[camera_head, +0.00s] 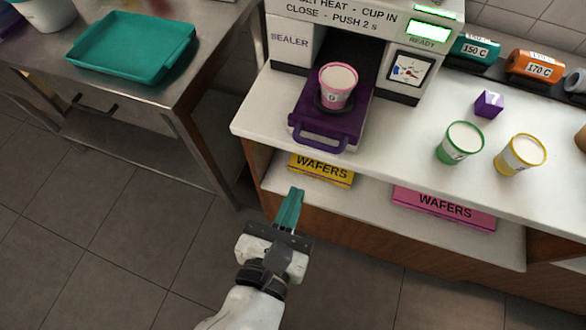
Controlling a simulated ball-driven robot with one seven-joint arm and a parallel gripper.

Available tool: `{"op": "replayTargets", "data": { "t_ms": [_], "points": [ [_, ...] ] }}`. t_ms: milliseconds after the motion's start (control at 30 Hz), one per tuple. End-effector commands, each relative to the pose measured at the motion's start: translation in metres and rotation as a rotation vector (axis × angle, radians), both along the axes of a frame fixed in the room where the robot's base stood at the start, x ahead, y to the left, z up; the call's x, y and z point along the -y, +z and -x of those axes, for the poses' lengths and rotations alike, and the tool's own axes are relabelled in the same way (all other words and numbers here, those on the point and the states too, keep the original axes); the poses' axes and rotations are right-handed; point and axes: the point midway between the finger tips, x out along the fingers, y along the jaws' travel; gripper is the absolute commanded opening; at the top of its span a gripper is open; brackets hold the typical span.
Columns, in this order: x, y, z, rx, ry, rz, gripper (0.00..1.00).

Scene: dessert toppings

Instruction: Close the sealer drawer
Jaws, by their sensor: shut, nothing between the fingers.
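The white sealer (292,40) stands at the back of the white counter. Its purple drawer (359,134) is pulled out toward me, with a purple handle (319,144) at its front. A pink cup (337,88) with a pale top stands upright in the drawer's holder. My gripper (291,208), with teal fingers, is shut and empty. In the picture it shows below the handle, apart from it, in front of the counter's edge.
A green cup (460,143), a yellow cup (520,154) and a purple cube (489,104) stand on the counter to the right. Yellow (321,169) and pink (444,207) wafer boxes lie on the shelf below. A metal table (150,98) with a teal tray (132,47) is at left.

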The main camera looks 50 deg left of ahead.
Motion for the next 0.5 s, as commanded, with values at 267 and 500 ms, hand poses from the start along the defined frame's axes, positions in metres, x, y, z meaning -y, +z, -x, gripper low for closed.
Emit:
{"op": "replayTargets", "data": {
  "t_ms": [267, 500],
  "points": [
    [-0.029, -0.011, -0.047, 0.001, -0.002, -0.001, 0.00],
    [-0.046, -0.018, -0.074, 0.000, -0.001, -0.001, 0.00]
  ]
}}
